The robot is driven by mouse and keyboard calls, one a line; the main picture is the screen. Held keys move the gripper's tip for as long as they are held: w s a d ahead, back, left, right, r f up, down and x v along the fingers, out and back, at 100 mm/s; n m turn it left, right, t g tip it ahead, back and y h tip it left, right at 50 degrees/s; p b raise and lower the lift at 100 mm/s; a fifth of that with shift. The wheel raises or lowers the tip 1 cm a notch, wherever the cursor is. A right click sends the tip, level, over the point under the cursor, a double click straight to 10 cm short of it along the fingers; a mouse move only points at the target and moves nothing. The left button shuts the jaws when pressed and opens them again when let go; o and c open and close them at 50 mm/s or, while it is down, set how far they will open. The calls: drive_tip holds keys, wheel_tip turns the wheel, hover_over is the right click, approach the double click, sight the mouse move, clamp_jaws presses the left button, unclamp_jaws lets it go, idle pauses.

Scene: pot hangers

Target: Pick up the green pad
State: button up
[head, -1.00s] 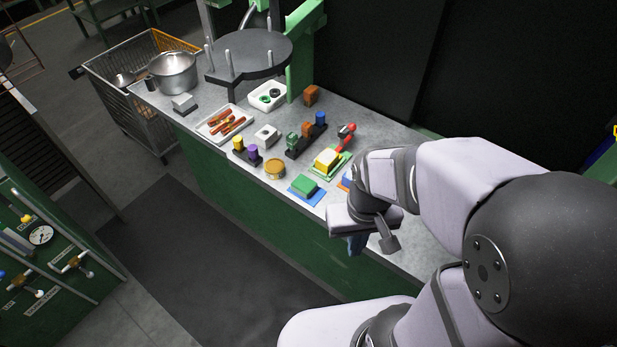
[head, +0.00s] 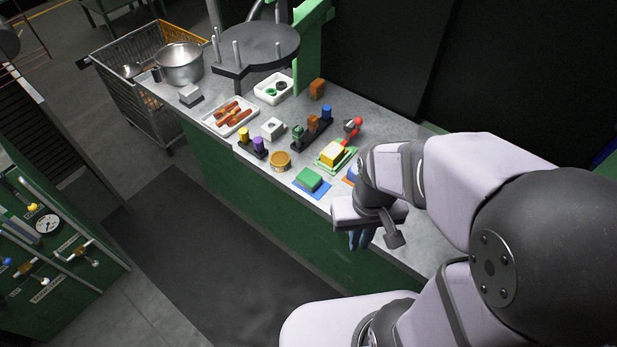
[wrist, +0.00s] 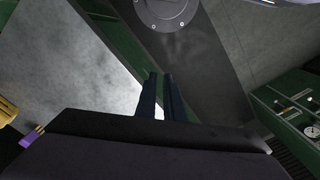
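The green pad (head: 310,179) is a small flat green block lying on a blue square (head: 326,191) near the bench's front edge. My gripper (head: 360,242) points down, to the right of the pad and nearer the camera, apart from it. In the wrist view its two dark blue fingers (wrist: 163,92) stand close together with a narrow gap and nothing between them. I cannot make out the green pad in the wrist view.
A yellow block (head: 333,154) on a green plate sits just behind the pad. A round tan tin (head: 280,160) stands to its left. An orange-and-blue item (head: 351,177) is partly hidden by my arm. Several coloured pieces and a white tray (head: 231,116) lie farther back.

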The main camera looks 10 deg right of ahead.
drive_tip(key=o, duration=1.4)
drive_tip(key=shift+a+r, duration=0.1)
